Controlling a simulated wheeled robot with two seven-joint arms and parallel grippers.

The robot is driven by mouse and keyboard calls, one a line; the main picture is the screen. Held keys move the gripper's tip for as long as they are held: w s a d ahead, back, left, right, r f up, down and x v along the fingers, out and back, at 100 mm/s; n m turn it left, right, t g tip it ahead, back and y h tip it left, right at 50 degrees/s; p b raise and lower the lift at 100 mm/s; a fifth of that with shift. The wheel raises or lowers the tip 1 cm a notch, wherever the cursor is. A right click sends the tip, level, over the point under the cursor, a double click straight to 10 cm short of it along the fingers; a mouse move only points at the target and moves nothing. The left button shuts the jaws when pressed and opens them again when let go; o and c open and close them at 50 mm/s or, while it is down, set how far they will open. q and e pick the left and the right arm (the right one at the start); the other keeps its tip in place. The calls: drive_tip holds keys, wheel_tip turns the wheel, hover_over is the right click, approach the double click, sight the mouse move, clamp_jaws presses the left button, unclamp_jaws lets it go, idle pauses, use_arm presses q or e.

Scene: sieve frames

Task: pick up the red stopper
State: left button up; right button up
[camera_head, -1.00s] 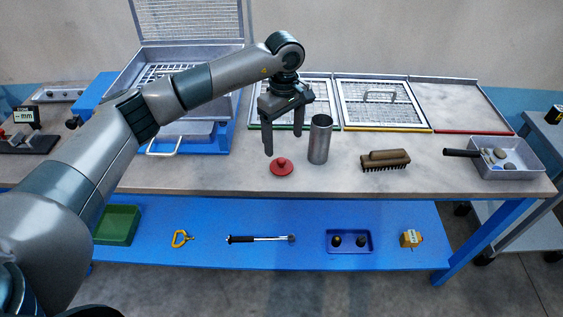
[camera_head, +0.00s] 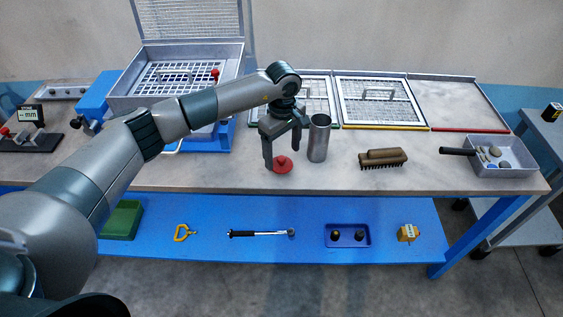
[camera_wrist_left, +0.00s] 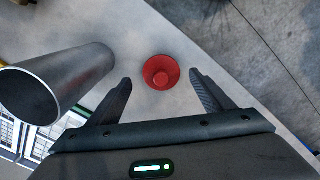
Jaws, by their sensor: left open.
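The red stopper (camera_head: 281,165) is a round red disc with a small knob, lying on the bench top left of the metal cylinder. In the left wrist view the stopper (camera_wrist_left: 161,72) lies beyond and between the two fingertips, with a gap on both sides. My left gripper (camera_head: 286,163) is open, pointing down just above the stopper; one finger covers part of its left edge. In the left wrist view my left gripper (camera_wrist_left: 160,85) is empty. My right gripper is not in view.
An upright metal cylinder (camera_head: 319,139) stands close on the right; it also shows beside the finger in the wrist view (camera_wrist_left: 60,85). A wooden brush (camera_head: 383,157) lies further right. Framed sieves (camera_head: 378,101) lie behind. The bench front is clear.

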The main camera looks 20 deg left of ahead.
sight(282, 158)
use_arm(q)
drive_tip(key=shift+s+a+f+p, duration=0.1)
drive_tip(key=shift+f+p, duration=0.2)
drive_tip(key=shift+p, duration=0.1)
wheel_tip(282, 158, down, 2)
drive_tip(key=shift+f+p, duration=0.1)
drive_tip(key=shift+p, duration=0.35)
drive_tip(key=shift+f, duration=0.4)
drive_tip(key=c, duration=1.1)
